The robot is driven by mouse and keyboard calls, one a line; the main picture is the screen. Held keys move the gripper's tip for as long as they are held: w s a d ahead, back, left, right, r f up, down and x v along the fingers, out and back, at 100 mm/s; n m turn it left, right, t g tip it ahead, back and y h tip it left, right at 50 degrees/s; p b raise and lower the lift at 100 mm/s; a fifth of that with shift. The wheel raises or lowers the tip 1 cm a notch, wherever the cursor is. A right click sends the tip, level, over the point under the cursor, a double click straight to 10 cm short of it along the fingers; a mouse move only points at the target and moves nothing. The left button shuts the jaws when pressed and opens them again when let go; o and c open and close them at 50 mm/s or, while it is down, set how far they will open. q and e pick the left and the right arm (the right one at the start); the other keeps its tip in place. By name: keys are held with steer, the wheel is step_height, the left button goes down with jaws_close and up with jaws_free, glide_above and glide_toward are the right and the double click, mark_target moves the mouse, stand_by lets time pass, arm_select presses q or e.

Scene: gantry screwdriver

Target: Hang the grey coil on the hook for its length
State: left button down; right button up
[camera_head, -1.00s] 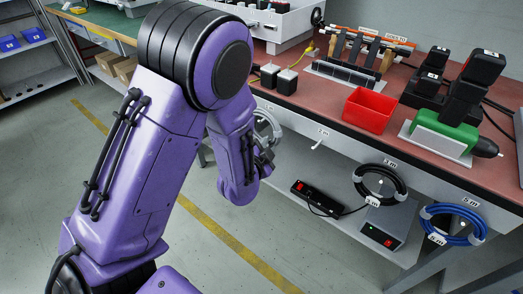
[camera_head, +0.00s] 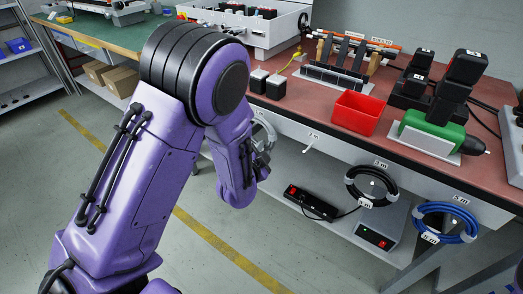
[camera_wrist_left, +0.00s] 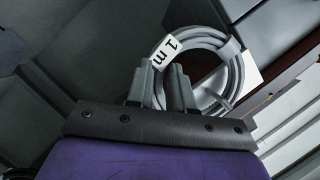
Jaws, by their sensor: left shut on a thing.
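The grey coil (camera_wrist_left: 238,72) with a white "1 m" tag (camera_wrist_left: 166,52) shows in the left wrist view. My left gripper (camera_wrist_left: 164,84) is shut on the near side of its ring. In the head view the coil (camera_head: 271,130) shows partly behind my left forearm, at the bench's front panel, and the gripper (camera_head: 262,162) is partly hidden. A pale peg (camera_wrist_left: 230,98) shows near the ring's lower right in the wrist view; I cannot tell whether the ring is around it. A bare white hook (camera_head: 309,145) sits under the 2 m label. My right gripper is not in view.
A black coil (camera_head: 352,190) hangs under the 3 m label and a blue coil (camera_head: 424,212) under the 5 m label. A red bin (camera_head: 357,113) stands on the bench top (camera_head: 310,103). A shelf below carries a black power strip (camera_head: 310,202) and a grey box (camera_head: 377,234).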

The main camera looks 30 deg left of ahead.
arm_select(q)
steer(key=c, duration=0.9)
jaws_free()
steer(key=p+v, duration=0.7)
steer(key=v, duration=0.3)
steer(key=shift+s, duration=0.3)
